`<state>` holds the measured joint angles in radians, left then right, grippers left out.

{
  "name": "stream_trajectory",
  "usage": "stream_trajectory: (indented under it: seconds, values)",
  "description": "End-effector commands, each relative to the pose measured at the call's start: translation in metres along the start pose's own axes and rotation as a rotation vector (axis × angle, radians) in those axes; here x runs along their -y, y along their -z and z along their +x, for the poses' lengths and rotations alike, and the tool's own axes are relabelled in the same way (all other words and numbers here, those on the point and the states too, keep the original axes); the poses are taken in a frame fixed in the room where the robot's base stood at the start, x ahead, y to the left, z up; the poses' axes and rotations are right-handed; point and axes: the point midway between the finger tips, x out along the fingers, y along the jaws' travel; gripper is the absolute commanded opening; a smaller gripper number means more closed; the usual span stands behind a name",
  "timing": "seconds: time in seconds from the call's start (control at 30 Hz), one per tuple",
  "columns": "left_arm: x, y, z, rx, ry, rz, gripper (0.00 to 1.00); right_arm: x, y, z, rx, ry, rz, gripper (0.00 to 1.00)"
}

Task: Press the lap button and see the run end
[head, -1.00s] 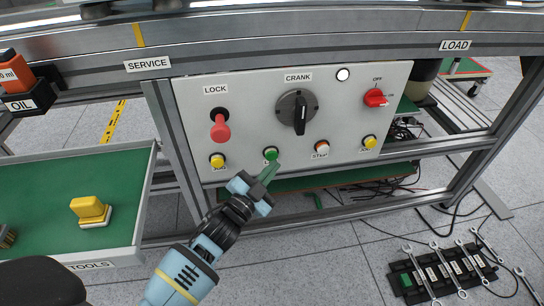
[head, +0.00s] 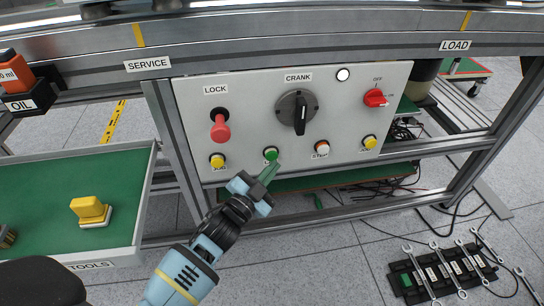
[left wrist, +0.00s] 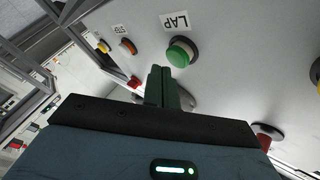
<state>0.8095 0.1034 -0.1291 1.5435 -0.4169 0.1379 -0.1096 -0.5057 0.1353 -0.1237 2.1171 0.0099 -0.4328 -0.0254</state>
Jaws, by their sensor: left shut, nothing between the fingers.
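The green lap button (head: 270,154) is on the lower part of the white panel, between a yellow button and the stop button. In the left wrist view the green button (left wrist: 181,52) stands out from the panel beside its LAP label (left wrist: 176,22). My left gripper (head: 269,172) is shut and empty, its green fingertips just below the button. In the left wrist view the fingers (left wrist: 161,82) end close beside the button's edge; I cannot tell whether they touch it. In the head view the fingertips cover part of the label. My right gripper is not in view.
The panel (head: 250,110) also carries a red lock knob (head: 220,128), a black crank knob (head: 299,112), a red switch (head: 375,97), a white round lamp (head: 343,74), the stop button (head: 321,149) and yellow buttons. A green tools tray (head: 60,180) is at left.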

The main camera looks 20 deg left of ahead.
Motion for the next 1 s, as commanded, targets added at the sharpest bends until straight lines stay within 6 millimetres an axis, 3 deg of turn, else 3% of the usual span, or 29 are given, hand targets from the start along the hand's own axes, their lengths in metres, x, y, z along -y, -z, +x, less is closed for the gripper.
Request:
stream_trajectory:
  seconds: [0.47,1.0]
  values:
    - [0.0,0.0,0.0,0.0,0.0,0.0,0.0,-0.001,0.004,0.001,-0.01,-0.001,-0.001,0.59]
    - [0.004,-0.004,0.006,0.0,0.0,0.0,0.0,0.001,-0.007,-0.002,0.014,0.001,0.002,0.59]
